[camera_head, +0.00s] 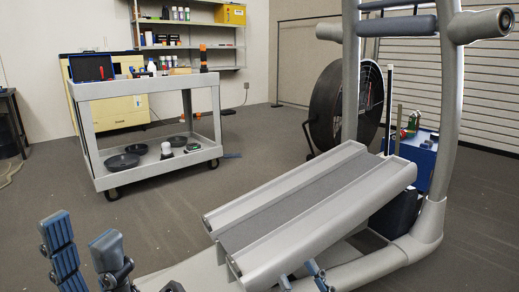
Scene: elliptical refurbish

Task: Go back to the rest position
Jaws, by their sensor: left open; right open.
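My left gripper (80,229) is at the bottom left, with its two blue-grey fingers raised and spread apart. Nothing shows between them. My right gripper (300,275) shows only as small fingertips at the bottom edge, in front of the elliptical machine's grey ramp; they stand apart with nothing seen between them. The rest of the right gripper is cut off by the frame. The elliptical machine (300,205) fills the right half, with a sloping grey track, uprights and padded bars.
A grey two-shelf cart (144,87) with pans and tools stands at the back left. A large black fan (333,108) and a blue box (415,152) stand behind the machine. Wall shelves (190,24) hang at the back. Floor between the cart and machine is clear.

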